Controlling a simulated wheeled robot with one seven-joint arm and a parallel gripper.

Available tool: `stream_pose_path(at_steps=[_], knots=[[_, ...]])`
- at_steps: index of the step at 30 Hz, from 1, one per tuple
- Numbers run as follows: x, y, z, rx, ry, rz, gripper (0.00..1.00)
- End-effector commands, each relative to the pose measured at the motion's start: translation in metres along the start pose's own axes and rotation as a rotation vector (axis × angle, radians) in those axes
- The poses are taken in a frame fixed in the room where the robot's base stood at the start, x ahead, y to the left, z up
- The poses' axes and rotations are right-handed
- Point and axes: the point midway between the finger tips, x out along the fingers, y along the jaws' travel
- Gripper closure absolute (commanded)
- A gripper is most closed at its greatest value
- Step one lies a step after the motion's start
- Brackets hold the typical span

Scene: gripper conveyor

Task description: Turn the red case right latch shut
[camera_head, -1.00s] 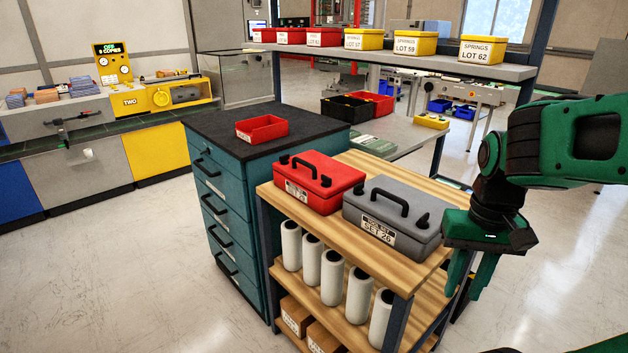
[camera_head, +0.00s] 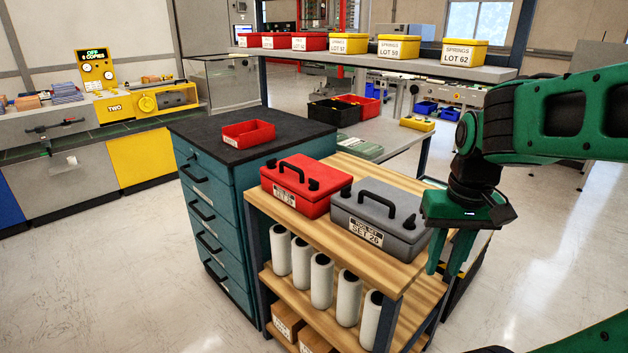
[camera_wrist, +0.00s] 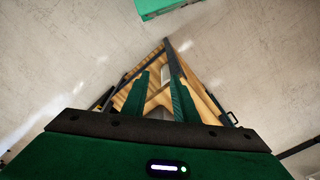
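The red case (camera_head: 298,196) sits on the wooden top of the cart, left of the grey case (camera_head: 372,236) labelled SET 26. It has a black handle and two dark latches on top; its right latch (camera_head: 314,185) is a small black knob near the right end. I cannot tell how far that latch is turned. My gripper (camera_head: 450,262) hangs fingers down, right of the grey case and apart from both cases. Its two green fingers are spread with nothing between them; they also show in the wrist view (camera_wrist: 155,103).
The wooden cart (camera_head: 345,165) holds several white cylinders (camera_head: 321,280) on its lower shelf. A teal drawer cabinet (camera_head: 222,240) with a red tray (camera_head: 248,133) stands to the left. A shelf with red and yellow bins (camera_head: 398,48) is behind. The floor at the right is open.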

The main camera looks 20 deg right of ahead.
Motion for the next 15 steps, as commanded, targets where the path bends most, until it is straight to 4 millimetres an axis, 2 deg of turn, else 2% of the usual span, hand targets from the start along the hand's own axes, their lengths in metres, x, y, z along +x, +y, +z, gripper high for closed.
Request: stream_pose_path(at_steps=[1,6,12,15], knots=[[-0.009,-0.010,-0.025,-0.048,0.019,0.001,0.73],[-0.039,-0.060,-0.114,-0.261,0.102,-0.021,0.73],[-0.064,-0.134,-0.210,-0.523,0.198,-0.072,0.73],[-0.072,-0.172,-0.248,-0.642,0.244,-0.105,0.73]])
